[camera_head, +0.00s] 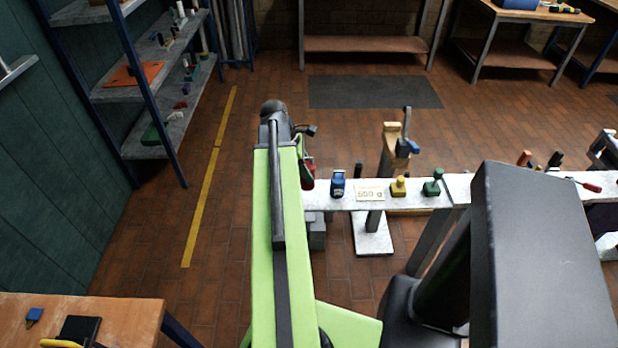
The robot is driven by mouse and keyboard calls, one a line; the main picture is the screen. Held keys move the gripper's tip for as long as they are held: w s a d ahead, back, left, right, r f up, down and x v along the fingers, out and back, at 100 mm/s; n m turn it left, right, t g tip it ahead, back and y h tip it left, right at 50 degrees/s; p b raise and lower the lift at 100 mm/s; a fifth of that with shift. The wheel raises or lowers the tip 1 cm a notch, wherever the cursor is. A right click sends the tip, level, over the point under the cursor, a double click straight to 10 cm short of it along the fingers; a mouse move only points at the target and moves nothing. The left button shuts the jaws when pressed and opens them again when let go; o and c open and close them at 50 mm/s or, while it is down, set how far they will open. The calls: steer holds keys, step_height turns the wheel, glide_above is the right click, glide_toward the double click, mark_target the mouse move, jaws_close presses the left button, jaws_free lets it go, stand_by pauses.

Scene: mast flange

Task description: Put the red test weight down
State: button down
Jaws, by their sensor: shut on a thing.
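The red test weight (309,164) shows only as a red sliver at the left end of a narrow pale shelf. The rest of it is hidden behind my green arm. My gripper (305,158) is mostly hidden behind that arm too, and it is shut on the red weight. I cannot tell whether the weight touches the shelf. To the right on the shelf stand a blue weight (338,184), a "500 g" label (370,194), a yellow weight (398,187) and a green weight (432,187).
The narrow shelf (318,201) runs right, with tools (555,160) at its far end. A wooden block with a clamp (392,145) stands behind it. A loaded rack (150,95) is at left, and a wooden bench (130,318) at lower left. Open tiled floor lies between.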

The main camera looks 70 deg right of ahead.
step_height(320, 180, down, 4)
steer(key=b, duration=0.4)
steer(key=shift+f, duration=0.2)
steer(key=shift+r, duration=0.25)
steer(key=shift+f, duration=0.2)
steer(key=c, duration=0.7)
jaws_free()
